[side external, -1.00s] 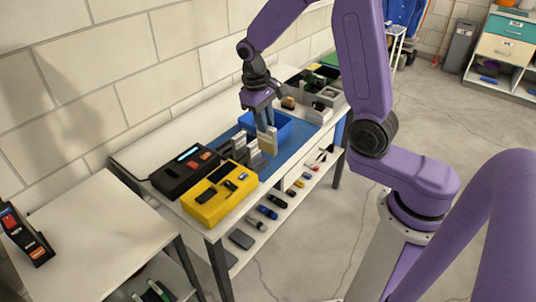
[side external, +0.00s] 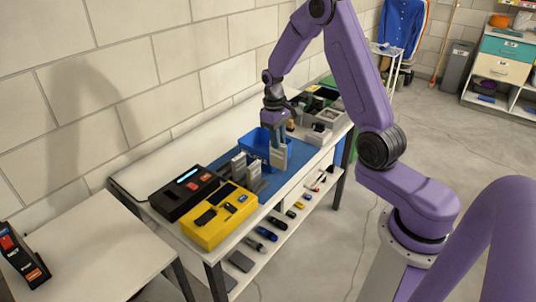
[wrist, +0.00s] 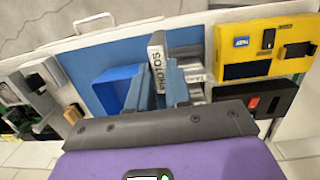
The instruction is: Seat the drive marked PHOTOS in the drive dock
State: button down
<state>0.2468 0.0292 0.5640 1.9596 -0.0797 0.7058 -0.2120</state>
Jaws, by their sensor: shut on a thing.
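The drive marked PHOTOS (wrist: 157,62) is a slim, light grey block with its label on the edge facing the wrist camera. My gripper (wrist: 156,88) is shut on it, one finger on each side. In the side external view my gripper (side external: 277,140) holds the drive (side external: 279,157) upright in front of the blue bin. Whether its lower end touches anything is unclear. A black unit (side external: 181,194) with a lit display and red parts stands at the table's left end. No readable label shows which unit is the drive dock.
A yellow unit (side external: 217,222) with dark slots stands in front of the black unit. Other grey drives (side external: 250,171) stand between these units and my gripper. The blue bin (side external: 254,143) is behind my gripper, and grey boxes (side external: 319,137) are to the right. Small items lie on the lower shelf.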

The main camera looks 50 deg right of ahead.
jog(key=w+d+f, duration=0.1)
jog(key=w+f, duration=0.4)
jog(key=f, duration=0.4)
jog(key=shift+d, duration=0.2)
jog(key=shift+f, duration=0.15)
jog(key=c, duration=1.3)
grip_release()
jog(key=shift+c, duration=0.2)
